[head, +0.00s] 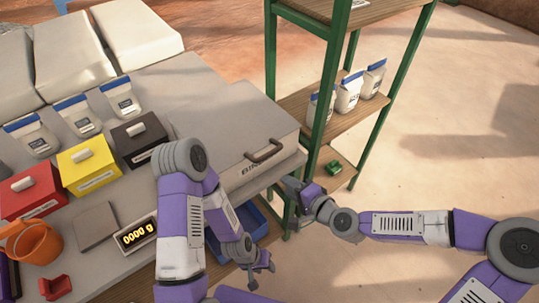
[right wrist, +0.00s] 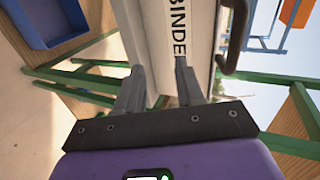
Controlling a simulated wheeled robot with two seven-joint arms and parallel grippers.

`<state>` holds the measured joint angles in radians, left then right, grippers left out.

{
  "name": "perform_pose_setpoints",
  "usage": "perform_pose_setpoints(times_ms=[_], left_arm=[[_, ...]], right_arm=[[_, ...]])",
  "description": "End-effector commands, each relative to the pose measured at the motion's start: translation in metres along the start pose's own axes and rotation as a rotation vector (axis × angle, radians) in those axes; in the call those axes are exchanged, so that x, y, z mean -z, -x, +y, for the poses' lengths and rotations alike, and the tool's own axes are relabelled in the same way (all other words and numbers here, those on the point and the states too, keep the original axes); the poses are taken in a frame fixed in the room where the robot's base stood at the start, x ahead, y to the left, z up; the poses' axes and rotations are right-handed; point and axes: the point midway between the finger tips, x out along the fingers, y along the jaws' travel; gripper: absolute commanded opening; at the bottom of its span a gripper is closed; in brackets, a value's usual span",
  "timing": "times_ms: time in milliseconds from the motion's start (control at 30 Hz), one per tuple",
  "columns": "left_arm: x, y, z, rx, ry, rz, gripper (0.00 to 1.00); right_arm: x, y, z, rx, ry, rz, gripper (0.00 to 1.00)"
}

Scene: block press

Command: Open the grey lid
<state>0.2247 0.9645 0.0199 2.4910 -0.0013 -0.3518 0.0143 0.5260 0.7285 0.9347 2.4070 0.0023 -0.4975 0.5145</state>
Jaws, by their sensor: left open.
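A large light grey box (head: 222,118) with a broad flat top stands at the back right of the bench. Its front bears BINDER lettering and a dark bar handle (head: 263,151); the handle also shows at the right edge of the right wrist view (right wrist: 235,40). My right gripper (head: 290,190) is just right of and below the box's front corner. In the right wrist view its fingers (right wrist: 158,85) are apart with nothing between them, pointing at the lettered front, left of the handle. My left gripper (head: 261,268) is open and empty, low in front of the bench.
Red (head: 32,190), yellow (head: 90,165) and black (head: 140,140) boxes with white knobs line the bench. An orange bucket (head: 35,243) and a scale display (head: 137,235) stand nearer. A green-framed shelf (head: 325,85) stands close right of the grey box. A blue tray (head: 233,235) lies below.

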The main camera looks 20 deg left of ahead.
Motion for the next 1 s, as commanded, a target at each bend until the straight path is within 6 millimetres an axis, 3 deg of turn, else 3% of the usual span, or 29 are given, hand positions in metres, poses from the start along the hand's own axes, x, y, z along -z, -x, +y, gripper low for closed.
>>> perform_pose_setpoints(times_ms=[33, 100, 233, 367, 800, 1000], left_arm=[[0.000, -0.003, -0.001, 0.000, 0.000, 0.000, 0.43], [0.000, -0.004, -0.002, 0.000, 0.000, 0.000, 0.43], [0.001, -0.005, -0.002, 0.000, 0.000, 0.001, 0.43], [0.001, -0.007, -0.003, 0.000, 0.000, 0.001, 0.43], [0.001, -0.020, -0.007, 0.000, 0.000, 0.001, 0.43], [0.001, -0.021, -0.008, 0.000, 0.000, 0.001, 0.43]], right_arm=[[0.002, 0.004, -0.023, 0.056, -0.011, 0.013, 0.38], [0.001, 0.009, -0.048, 0.114, -0.026, 0.020, 0.38], [-0.002, 0.016, -0.076, 0.177, -0.041, 0.022, 0.38], [-0.003, 0.013, -0.085, 0.196, -0.047, 0.021, 0.38], [-0.002, -0.043, -0.095, 0.195, -0.046, 0.019, 0.38], [-0.002, -0.056, -0.097, 0.193, -0.046, 0.020, 0.38]])
